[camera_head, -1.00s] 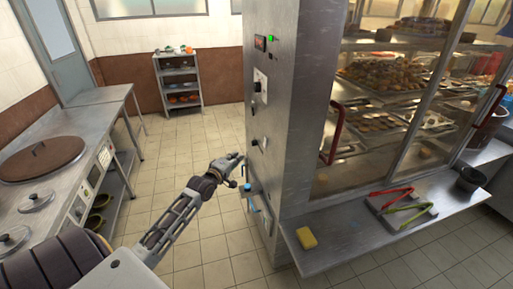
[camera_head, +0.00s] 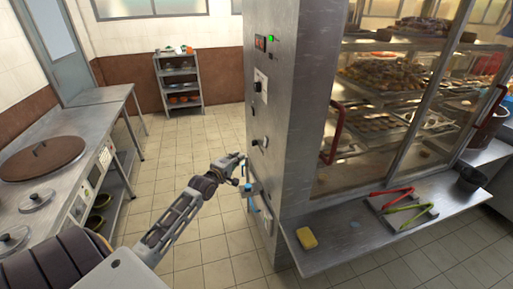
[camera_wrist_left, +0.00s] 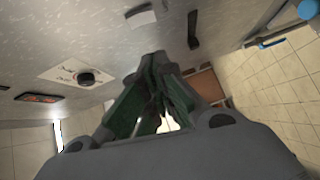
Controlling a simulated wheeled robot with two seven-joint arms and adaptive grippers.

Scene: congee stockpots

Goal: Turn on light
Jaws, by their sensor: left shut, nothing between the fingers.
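The steel cabinet's side panel (camera_head: 285,130) carries a red-and-dark rocker or display (camera_head: 260,42), a small lit green lamp (camera_head: 271,38), a black dial on a white plate (camera_head: 259,87) and a small dark fitting (camera_head: 260,142). I cannot tell which one works the light. In the left wrist view, the dial (camera_wrist_left: 86,78) and the red-and-dark piece (camera_wrist_left: 40,98) are left of my fingers. My left gripper (camera_head: 242,159) is shut and empty, beside the panel below the dark fitting; contact is unclear. My right gripper is not in view.
A blue-handled valve (camera_head: 248,187) and pipe lie just below my left gripper. A counter with a lidded pot (camera_head: 42,159) stands left. The tiled floor between is clear.

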